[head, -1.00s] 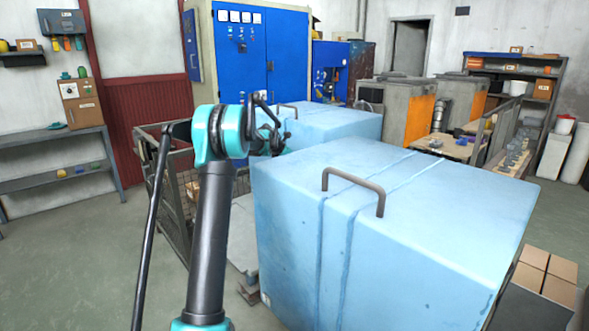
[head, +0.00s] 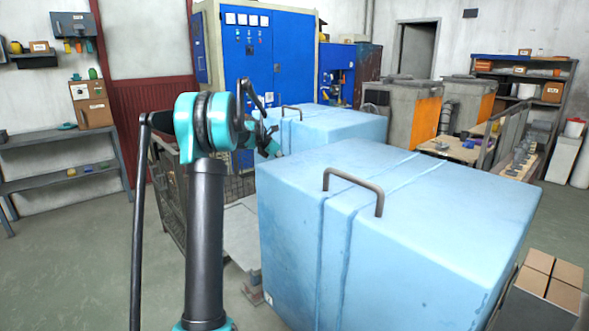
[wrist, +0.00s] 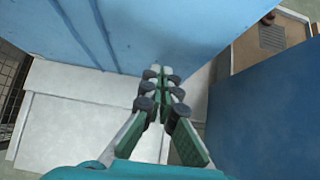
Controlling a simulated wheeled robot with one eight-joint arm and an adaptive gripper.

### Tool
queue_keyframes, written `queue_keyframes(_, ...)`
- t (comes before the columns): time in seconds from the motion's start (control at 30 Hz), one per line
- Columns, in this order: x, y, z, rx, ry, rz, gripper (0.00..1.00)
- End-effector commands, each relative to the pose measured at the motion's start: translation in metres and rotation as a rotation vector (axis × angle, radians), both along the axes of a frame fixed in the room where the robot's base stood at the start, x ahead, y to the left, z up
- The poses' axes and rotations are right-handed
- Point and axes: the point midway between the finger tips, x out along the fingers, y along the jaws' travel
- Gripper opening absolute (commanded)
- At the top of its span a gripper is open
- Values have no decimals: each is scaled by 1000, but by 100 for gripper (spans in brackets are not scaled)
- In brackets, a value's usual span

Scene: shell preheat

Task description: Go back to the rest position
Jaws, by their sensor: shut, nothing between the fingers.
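My gripper (wrist: 160,80) is shut and empty in the wrist view, with its green-and-grey fingers together. It points past the side of a light blue box (wrist: 150,25) above a pale flat surface (wrist: 75,115). In the head view my arm rises left of the large near light blue box (head: 400,200), which has a grey handle on top. The far end of my arm reaches in front of a second light blue box (head: 335,127) behind it.
A wire-mesh crate (head: 172,205) stands left of the boxes. A blue electrical cabinet (head: 246,45) is behind. Small cardboard boxes (head: 552,275) sit at lower right. A grey shelf (head: 60,139) stands on the left, with open floor (head: 75,245) before it.

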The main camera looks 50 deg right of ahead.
Motion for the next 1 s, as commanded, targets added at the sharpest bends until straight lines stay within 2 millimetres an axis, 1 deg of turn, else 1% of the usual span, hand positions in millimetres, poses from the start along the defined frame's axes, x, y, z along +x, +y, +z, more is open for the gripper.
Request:
queue_keyframes(0.03, 2, 6, 6, 0, 0, 3, 0)
queue_keyframes(0.1, 4, 12, 12, 0, -1, 2, 0)
queue_keyframes(0.23, 5, 19, 19, 1, -2, 0, 0)
queue_keyframes(0.57, 6, 23, 21, 1, -4, -1, 0)
queue_keyframes(0.67, 15, 39, 20, 4, -37, -9, 0)
queue_keyframes(0.77, 34, 78, 14, 16, -124, -36, 0)
queue_keyframes(0.8, 43, 100, 11, 25, -173, -53, 0)
queue_keyframes(0.87, 57, 138, 5, 44, -255, -85, 0)
queue_keyframes(0.9, 64, 165, 0, 59, -311, -110, 0)
queue_keyframes(0.97, 74, 205, -7, 87, -393, -150, 0)
queue_keyframes(1.0, 78, 232, -13, 107, -446, -178, 0)
